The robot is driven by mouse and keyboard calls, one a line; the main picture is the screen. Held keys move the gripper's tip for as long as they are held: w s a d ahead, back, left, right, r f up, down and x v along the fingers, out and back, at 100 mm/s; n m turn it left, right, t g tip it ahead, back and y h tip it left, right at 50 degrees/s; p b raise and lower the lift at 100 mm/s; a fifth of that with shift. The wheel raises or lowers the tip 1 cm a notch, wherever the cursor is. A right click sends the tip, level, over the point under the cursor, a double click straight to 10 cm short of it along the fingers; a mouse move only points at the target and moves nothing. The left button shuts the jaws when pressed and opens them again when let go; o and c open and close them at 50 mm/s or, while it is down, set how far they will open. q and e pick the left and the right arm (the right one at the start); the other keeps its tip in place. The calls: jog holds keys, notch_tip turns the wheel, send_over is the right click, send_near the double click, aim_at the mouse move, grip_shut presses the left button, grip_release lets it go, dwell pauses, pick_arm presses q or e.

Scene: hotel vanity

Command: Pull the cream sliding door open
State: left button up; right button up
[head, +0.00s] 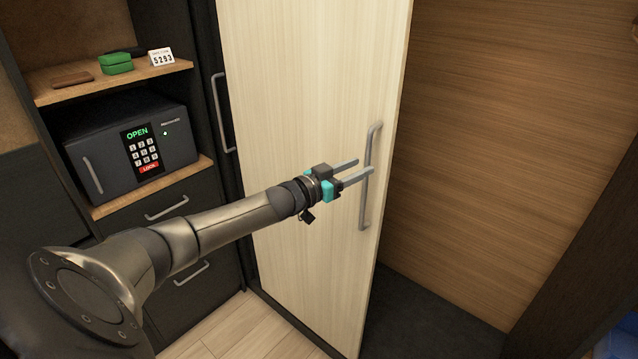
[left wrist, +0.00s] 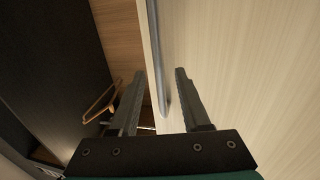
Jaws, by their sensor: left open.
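The cream sliding door (head: 300,100) fills the middle of the head view, and its pale face is on the right in the left wrist view (left wrist: 250,70). A wooden compartment with a dark floor is exposed to the right of its edge. A vertical grey bar handle (head: 376,140) is near that edge; the bar also shows in the left wrist view (left wrist: 155,60). My left gripper (head: 363,168) is open at the handle, with the bar between its two fingers (left wrist: 160,71) in the wrist view. Contact with the bar cannot be told. My right gripper is not in view.
A dark cabinet on the left holds a safe (head: 95,150) reading OPEN and a shelf (head: 110,83) with a green box (head: 116,63). Another vertical handle (head: 220,115) is left of the door. The wooden compartment (head: 490,150) looks empty in the head view.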

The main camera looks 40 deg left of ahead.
pick_arm(q)
jog(key=s+a+p, duration=0.1)
jog(key=s+a, duration=0.1)
jog(key=s, duration=0.9)
jog(key=shift+s+a, duration=0.15)
jog(key=shift+s, duration=0.05)
dwell(0.5)
